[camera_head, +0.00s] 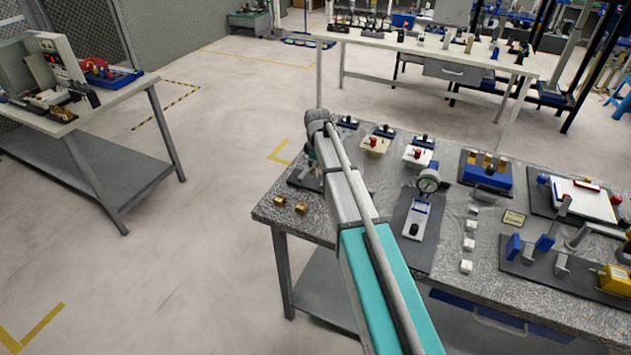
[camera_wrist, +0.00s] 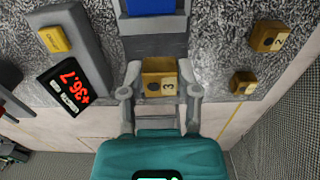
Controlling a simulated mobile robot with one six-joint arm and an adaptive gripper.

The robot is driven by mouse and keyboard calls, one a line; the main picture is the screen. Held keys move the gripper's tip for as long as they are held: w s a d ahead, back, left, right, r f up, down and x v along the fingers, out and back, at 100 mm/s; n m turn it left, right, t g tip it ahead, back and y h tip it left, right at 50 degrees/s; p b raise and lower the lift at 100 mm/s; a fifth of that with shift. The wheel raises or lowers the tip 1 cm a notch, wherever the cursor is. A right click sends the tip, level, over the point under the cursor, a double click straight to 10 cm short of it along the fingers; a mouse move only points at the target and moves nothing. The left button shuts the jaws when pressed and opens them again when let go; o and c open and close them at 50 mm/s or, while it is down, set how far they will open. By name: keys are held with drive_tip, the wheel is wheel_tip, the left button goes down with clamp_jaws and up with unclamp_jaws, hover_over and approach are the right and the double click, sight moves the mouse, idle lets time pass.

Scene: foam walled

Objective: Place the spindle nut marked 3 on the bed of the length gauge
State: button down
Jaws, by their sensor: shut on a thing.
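In the wrist view, the spindle nut marked 3 (camera_wrist: 152,80), a brass block with a dark hole, is between the fingers of my gripper (camera_wrist: 160,76). The fingers are shut on its two sides. Just beyond the nut is the grey bed (camera_wrist: 155,46) of what looks like the length gauge, with a blue block (camera_wrist: 150,7) at its far end. I cannot tell whether the nut touches the bed. A display reading +36.7 (camera_wrist: 72,82) stands to the left. In the head view, my arm hides the gripper and the held nut; a dark base (camera_head: 299,181) shows partly beside it.
Two other brass nuts, one marked 2 (camera_wrist: 268,36) and a smaller one (camera_wrist: 243,83), lie to the right on the speckled bench. A yellow label block (camera_wrist: 54,39) is at upper left. A dial gauge (camera_head: 428,183) and several white blocks stand further right on the bench.

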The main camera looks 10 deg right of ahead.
sight(317, 182)
drive_tip(key=shift+w, duration=0.1)
idle(0.3)
drive_tip(key=shift+w+f+b, duration=0.45)
drive_tip(key=shift+f+b, duration=0.3)
drive_tip(key=shift+f, duration=0.05)
drive_tip(key=shift+s+f+b, duration=0.1)
drive_tip(key=shift+f+b, duration=1.15)
drive_tip(key=shift+f, duration=0.2)
drive_tip(key=shift+c, duration=1.7)
unclamp_jaws()
drive_tip(key=shift+r, duration=0.1)
drive_tip(key=shift+r, duration=0.2)
wheel_tip(317, 182, up, 12)
drive_tip(key=p, duration=1.2)
drive_tip(key=shift+s, duration=0.1)
